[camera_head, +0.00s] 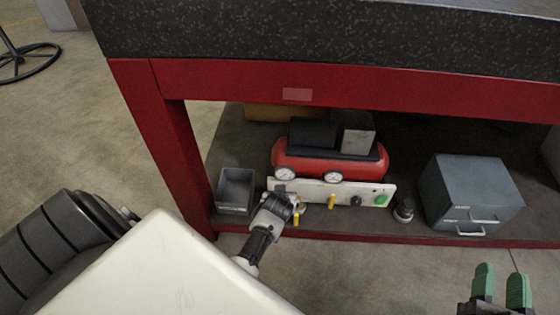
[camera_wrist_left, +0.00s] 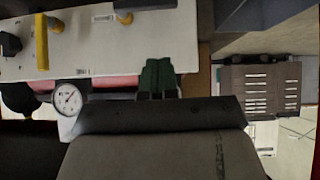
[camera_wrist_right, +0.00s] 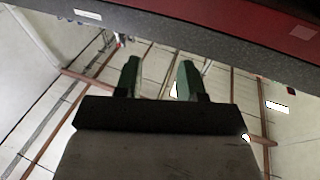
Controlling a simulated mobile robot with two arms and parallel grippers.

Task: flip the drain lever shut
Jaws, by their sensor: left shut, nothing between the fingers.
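The red compressor (camera_head: 330,160) stands on the shelf under the bench, with a pale control panel (camera_head: 313,190) along its front. Two yellow levers hang from the panel: one near its left end (camera_head: 296,216), one nearer the middle (camera_head: 332,202). The left wrist view shows the middle lever (camera_wrist_left: 41,42) and the end lever (camera_wrist_left: 125,17). I cannot tell which is the drain lever. My left gripper (camera_wrist_left: 157,72) is shut and empty before the panel's left end, apart from the middle lever; its contact with the end lever is unclear. My right gripper (camera_head: 502,280) is open and empty, outside the bench.
A grey bin (camera_head: 236,190) stands left of the compressor. A small dark round object (camera_head: 404,210) and a grey drawer box (camera_head: 472,195) stand to its right. The panel has a green button (camera_head: 381,200). The red bench beam (camera_head: 350,85) and leg (camera_head: 170,140) bound the shelf space.

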